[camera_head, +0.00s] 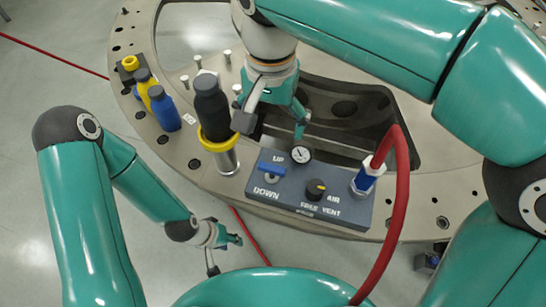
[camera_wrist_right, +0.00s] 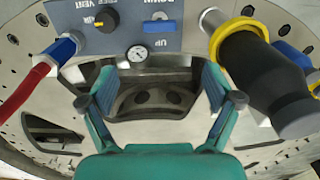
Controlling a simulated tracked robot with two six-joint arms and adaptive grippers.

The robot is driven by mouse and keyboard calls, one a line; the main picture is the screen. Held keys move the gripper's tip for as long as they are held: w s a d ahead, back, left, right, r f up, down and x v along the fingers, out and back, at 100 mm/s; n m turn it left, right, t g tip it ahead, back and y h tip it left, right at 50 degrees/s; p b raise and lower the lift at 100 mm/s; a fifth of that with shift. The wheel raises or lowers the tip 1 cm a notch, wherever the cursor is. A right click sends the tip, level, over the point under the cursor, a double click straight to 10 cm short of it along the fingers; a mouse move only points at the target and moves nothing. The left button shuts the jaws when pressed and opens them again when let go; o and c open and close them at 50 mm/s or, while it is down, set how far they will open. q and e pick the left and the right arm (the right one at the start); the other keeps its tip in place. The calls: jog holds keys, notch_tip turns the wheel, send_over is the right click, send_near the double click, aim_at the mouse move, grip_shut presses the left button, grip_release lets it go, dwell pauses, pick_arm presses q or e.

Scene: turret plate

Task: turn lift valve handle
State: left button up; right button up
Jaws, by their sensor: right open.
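The blue lift valve handle (camera_head: 271,169) sits on the grey control panel (camera_head: 333,213), between the UP and DOWN labels. It also shows in the right wrist view (camera_wrist_right: 160,27). My right gripper (camera_head: 273,122) is open and empty, on the far side of the panel, apart from the handle. In the right wrist view its fingers (camera_wrist_right: 158,85) are spread, with the handle beyond them. My left gripper (camera_head: 226,254) is open and empty, low at the left of the panel and away from it.
A black cylinder with a yellow collar (camera_head: 219,143) stands left of the panel, close to my right gripper. A gauge (camera_head: 301,154), a black-and-yellow knob (camera_head: 316,188) and a blue fitting with a red hose (camera_head: 400,190) are near the handle. Bottles (camera_head: 165,112) stand at the left.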

aim_at(272, 167)
notch_tip(272, 167, down, 15)
jog(key=shift+r, duration=0.15)
jog(key=shift+c, duration=0.2)
jog(key=c, duration=1.1)
jog(key=shift+d, duration=0.2)
jog(key=shift+a, duration=0.1)
